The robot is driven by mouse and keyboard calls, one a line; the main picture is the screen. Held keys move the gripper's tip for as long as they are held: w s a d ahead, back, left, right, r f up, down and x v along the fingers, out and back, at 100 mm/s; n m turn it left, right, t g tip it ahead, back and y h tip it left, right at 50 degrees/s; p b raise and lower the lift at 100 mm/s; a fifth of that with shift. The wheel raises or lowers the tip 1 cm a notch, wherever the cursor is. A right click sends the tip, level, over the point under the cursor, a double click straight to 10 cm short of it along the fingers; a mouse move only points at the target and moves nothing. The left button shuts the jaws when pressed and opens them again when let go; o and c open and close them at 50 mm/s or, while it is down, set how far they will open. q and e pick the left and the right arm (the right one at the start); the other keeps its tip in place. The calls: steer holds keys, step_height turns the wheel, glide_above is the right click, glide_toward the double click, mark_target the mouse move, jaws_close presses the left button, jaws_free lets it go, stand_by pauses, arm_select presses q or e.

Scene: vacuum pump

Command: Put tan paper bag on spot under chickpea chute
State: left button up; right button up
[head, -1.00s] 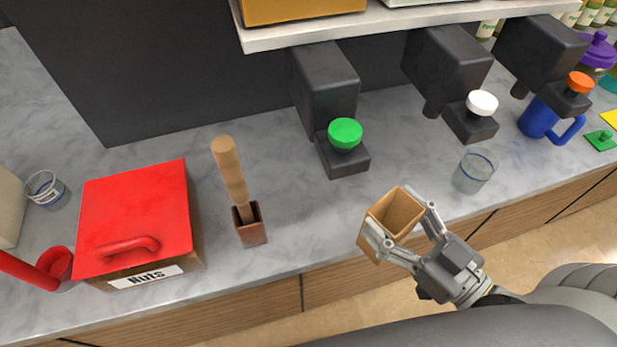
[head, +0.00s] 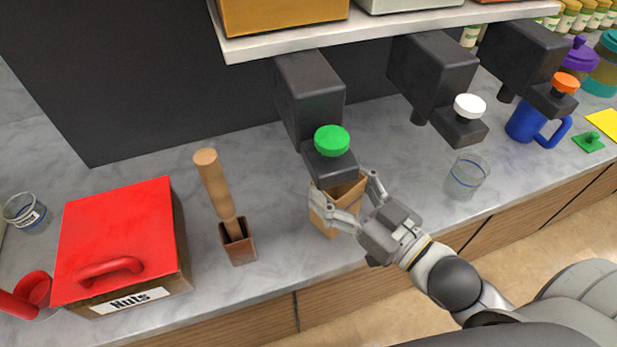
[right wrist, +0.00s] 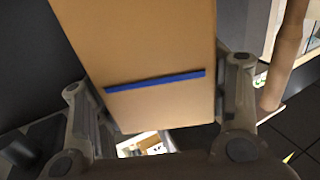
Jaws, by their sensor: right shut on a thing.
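The tan paper bag (head: 334,226) is upright in the head view, partly beneath the black chute with the green knob (head: 331,140). My right gripper (head: 345,199) is shut on the bag, one finger on each side. The chute's front hides part of the bag's open top. In the right wrist view the bag (right wrist: 150,50) fills the space between the fingers and shows a blue line on its face. I cannot tell whether its base touches the counter. No chute label is readable. My left gripper is not in view.
A wooden-handled tool stands in a small brown holder (head: 238,246) left of the bag. A red-lidded Nuts box (head: 118,240) is farther left. A clear glass (head: 466,177) and a blue mug (head: 524,122) stand to the right. Bare counter lies between holder and bag.

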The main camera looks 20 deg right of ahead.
steer(key=w+a+f+p, duration=0.2)
steer(key=w+a+f, duration=0.1)
steer(key=w, duration=0.3)
steer(key=shift+w+f, duration=0.25)
steer(key=shift+w, duration=0.15)
steer(key=shift+a+f, duration=0.1)
steer(key=o, duration=1)
steer(key=shift+s, duration=0.1)
steer(key=shift+s+d, duration=0.25)
steer(key=shift+s, duration=0.1)
steer(key=b+v, duration=0.2)
steer(key=v, duration=0.7)
steer(key=shift+s+d, duration=0.1)
steer(key=shift+s, duration=0.2)
steer(key=shift+s+d, duration=0.3)
steer(key=shift+s, duration=0.3)
